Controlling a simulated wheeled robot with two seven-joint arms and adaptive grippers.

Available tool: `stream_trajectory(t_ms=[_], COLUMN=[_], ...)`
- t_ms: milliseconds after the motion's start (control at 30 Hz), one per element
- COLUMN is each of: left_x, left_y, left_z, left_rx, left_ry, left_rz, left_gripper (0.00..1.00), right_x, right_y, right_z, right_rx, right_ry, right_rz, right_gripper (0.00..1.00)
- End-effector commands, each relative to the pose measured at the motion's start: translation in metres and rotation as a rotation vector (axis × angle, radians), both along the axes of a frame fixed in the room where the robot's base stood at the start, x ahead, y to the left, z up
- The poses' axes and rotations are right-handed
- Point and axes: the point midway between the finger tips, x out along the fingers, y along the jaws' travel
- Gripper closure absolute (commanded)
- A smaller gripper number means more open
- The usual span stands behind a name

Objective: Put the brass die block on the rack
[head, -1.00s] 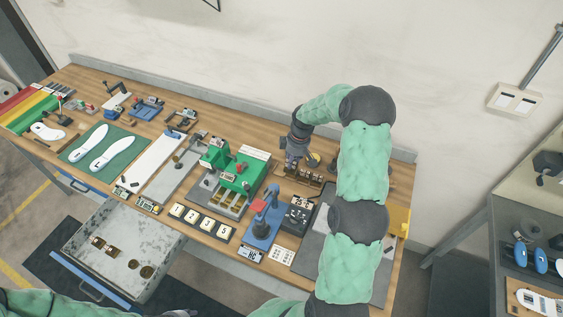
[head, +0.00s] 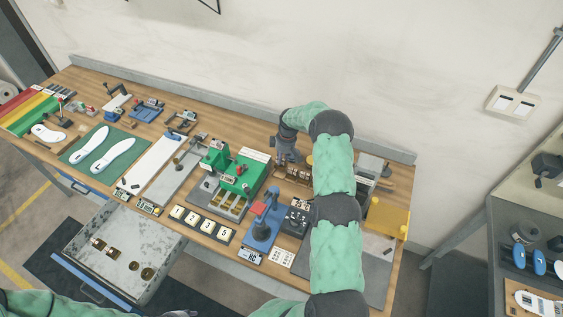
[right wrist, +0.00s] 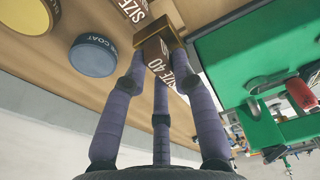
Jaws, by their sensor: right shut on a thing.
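My right gripper (head: 287,157) is at the back of the bench, at the left end of the rack (head: 298,176). In the right wrist view my right gripper (right wrist: 161,82) is shut on the brass die block (right wrist: 172,36), which has a dark face marked SIZE 40. The rack is a low brown holder with several small blocks, partly hidden by my right arm. Another dark label marked SIZE (right wrist: 133,8) shows just beyond the held block. I cannot tell whether the held block touches the rack. My left gripper's fingers are not in view.
A green press (head: 236,172) stands just left of the rack, close to my right gripper. A blue hand press (head: 263,220) stands in front. A blue round tin (right wrist: 92,56) and a yellow one (right wrist: 24,14) are nearby. An open drawer (head: 85,262) holds several brass pieces.

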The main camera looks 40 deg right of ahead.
Motion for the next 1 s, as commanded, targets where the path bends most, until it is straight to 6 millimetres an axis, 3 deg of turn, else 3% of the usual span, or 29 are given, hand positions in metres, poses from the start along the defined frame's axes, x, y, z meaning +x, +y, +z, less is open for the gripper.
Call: stream_trajectory(t_ms=[333, 1000], left_x=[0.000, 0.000], left_y=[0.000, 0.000], left_z=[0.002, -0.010], left_rx=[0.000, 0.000], left_ry=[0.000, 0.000], left_rz=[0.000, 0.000], left_gripper=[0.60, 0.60], right_x=[0.004, 0.003], right_y=[-0.001, -0.001], right_z=[-0.033, -0.043], right_rx=[-0.001, 0.000], right_ry=[-0.002, -0.001], right_rz=[-0.001, 0.000], right_gripper=[1.00, 1.00])
